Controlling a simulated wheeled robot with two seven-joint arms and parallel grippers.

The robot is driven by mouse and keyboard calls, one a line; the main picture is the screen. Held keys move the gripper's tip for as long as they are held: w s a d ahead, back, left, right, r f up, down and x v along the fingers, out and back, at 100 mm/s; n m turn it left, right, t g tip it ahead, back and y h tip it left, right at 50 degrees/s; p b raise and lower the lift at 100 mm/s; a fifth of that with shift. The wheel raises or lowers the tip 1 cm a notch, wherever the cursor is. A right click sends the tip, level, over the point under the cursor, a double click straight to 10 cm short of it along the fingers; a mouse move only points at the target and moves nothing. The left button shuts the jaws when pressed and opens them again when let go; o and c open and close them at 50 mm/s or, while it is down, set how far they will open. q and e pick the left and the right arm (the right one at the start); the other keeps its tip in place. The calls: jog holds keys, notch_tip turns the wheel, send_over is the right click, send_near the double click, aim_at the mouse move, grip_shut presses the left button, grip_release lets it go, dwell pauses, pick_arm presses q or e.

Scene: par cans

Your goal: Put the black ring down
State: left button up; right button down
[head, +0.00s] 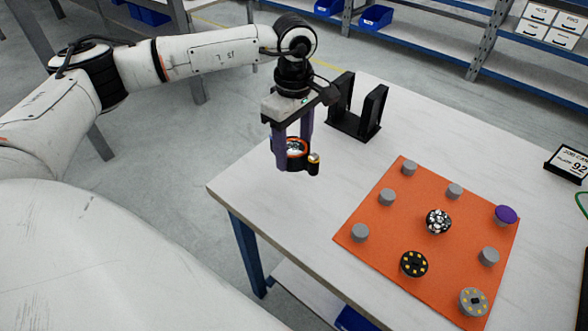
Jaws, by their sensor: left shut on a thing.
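My left gripper (293,149), with purple fingers, is shut on the black ring (302,166). It holds the ring in the air, seen over the far-left part of the white table (245,190). A small knob shows on the ring's right side, and its middle looks orange and pale. The fingers hide part of the ring, and its exact height above the table is hard to tell. My right gripper is not in view.
An orange mat (385,240) holds several grey pegs, a purple-topped piece (505,215), a speckled piece (438,221), a black yellow-dotted piece (414,264) and a grey yellow-dotted piece (473,302). A black two-upright stand (355,125) is behind the gripper. Bare table lies left of the mat.

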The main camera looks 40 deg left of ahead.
aim_at(294, 179)
pick_arm(q)
notch_tip(294, 179, down, 6)
dwell(0.4)
jog(key=shift+f, duration=0.2)
jog(key=o, duration=1)
jog(key=shift+c, duration=0.2)
